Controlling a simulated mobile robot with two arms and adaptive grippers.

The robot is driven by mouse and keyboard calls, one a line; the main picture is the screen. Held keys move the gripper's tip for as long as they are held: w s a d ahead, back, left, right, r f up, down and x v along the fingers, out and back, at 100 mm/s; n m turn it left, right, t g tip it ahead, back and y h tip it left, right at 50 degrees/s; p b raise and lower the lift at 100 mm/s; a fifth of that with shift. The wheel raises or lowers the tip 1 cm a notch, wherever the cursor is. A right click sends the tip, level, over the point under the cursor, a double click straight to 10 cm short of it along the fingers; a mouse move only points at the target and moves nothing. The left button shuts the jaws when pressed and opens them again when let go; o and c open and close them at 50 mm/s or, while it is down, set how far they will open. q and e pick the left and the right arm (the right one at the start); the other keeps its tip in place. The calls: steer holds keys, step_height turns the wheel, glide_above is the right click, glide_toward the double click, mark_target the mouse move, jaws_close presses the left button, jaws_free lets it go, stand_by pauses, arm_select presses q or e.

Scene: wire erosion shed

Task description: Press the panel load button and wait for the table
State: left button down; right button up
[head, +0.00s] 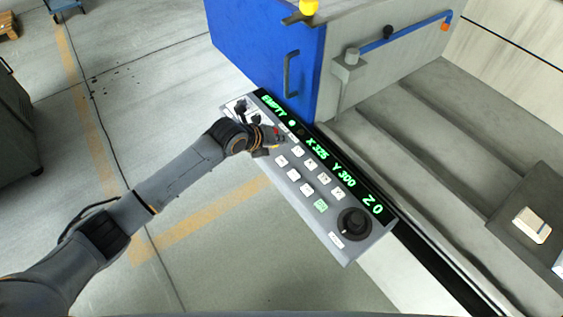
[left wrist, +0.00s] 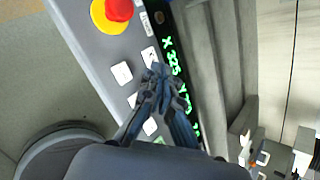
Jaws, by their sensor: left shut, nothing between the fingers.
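The control panel (head: 296,204) is a grey slab with white buttons, one green button (head: 320,205), a black dial (head: 354,223) and a display (head: 330,160) reading EMPTY, X 325, Y 300, Z 0. Button labels are too small to read, so I cannot tell which is the load button. My left gripper (head: 276,143) is shut and empty over the panel's upper part. In the left wrist view its closed fingertips (left wrist: 160,72) are over the white buttons beside the display. Contact is unclear. A red stop knob on a yellow collar (left wrist: 112,12) is nearby. My right gripper is not in view.
A blue door (head: 262,45) with a dark handle stands behind the panel. Grey stepped machine surfaces (head: 430,125) lie to the right, with a pale block (head: 532,225) on a dark plate. Open concrete floor (head: 150,110) with yellow lines lies to the left.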

mark_target(280, 162)
arm_select(q)
step_height(280, 162, down, 7)
steer(key=b, duration=0.4)
steer(key=shift+r, duration=0.2)
stand_by(0.7)
steer(key=shift+f+b, duration=0.4)
steer(key=shift+b, duration=0.2)
